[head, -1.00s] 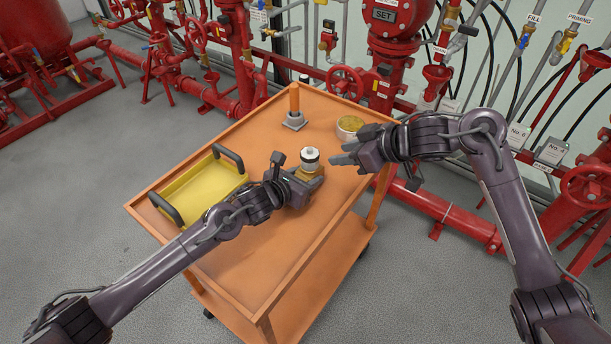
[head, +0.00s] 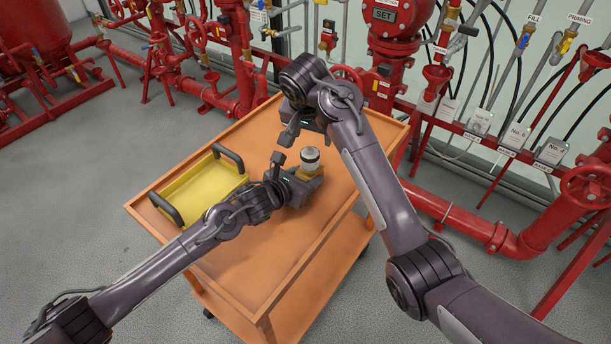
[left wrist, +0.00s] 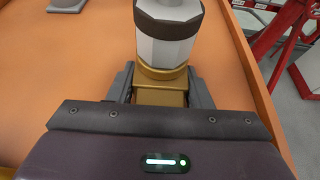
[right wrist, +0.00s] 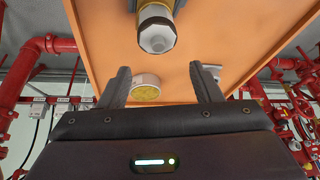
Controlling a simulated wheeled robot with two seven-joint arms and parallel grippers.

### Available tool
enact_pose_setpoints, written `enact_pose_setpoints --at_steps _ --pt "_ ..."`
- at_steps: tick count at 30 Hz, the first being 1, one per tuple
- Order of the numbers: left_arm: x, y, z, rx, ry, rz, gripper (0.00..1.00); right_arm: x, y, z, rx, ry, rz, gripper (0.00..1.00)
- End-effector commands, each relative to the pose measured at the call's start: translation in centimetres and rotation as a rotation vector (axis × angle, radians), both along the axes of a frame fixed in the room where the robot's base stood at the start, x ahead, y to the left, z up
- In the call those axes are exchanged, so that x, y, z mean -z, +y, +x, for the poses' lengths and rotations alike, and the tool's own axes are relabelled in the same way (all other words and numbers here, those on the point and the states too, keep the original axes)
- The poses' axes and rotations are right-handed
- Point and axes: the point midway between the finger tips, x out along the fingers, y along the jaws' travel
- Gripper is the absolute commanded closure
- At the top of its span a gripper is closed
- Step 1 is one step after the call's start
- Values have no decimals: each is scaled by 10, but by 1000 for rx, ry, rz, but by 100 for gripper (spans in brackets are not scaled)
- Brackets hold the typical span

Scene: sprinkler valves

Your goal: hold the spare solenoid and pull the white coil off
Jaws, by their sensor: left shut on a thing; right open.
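The spare solenoid stands upright low over the orange cart top, with a brass base (left wrist: 160,92) and a white coil (left wrist: 168,48) with a dark band and grey top. The coil also shows in the head view (head: 310,160). My left gripper (head: 304,187) is shut on the brass base, one finger on each side. My right gripper (right wrist: 160,72) is open and empty. In the right wrist view the coil (right wrist: 156,32) lies beyond its fingertips, roughly centred between them, apart from both. In the head view the right gripper is just behind the coil, partly hidden by its own arm.
A yellow tray (head: 165,213) with dark handles sits on the cart's left part. A round container with yellow contents (right wrist: 146,90) and a grey base (right wrist: 208,68) show in the right wrist view. Red pipes and valves line the wall behind the cart.

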Motion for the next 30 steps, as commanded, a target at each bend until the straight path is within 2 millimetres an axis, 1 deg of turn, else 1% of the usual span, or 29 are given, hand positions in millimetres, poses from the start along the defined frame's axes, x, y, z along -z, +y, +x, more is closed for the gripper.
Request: enact_pose_setpoints --at_steps 1,3,7,11,21,25,30 --pt "1 1 0 -1 2 1 82 -1 6 -7 28 35 -3 42" --pt "1 1 0 -1 2 1 82 -2 11 -14 61 72 -9 42" --pt "1 1 0 -1 2 1 82 1 13 -20 90 105 -14 42" --pt "1 1 0 -1 2 1 82 12 11 -18 93 108 -18 42" --pt "1 1 0 -1 2 1 82 52 6 -6 91 107 -17 42" --pt "1 1 0 -1 2 1 82 61 5 -4 90 105 -16 42" --pt "1 1 0 -1 2 1 82 65 4 -3 90 105 -16 42"
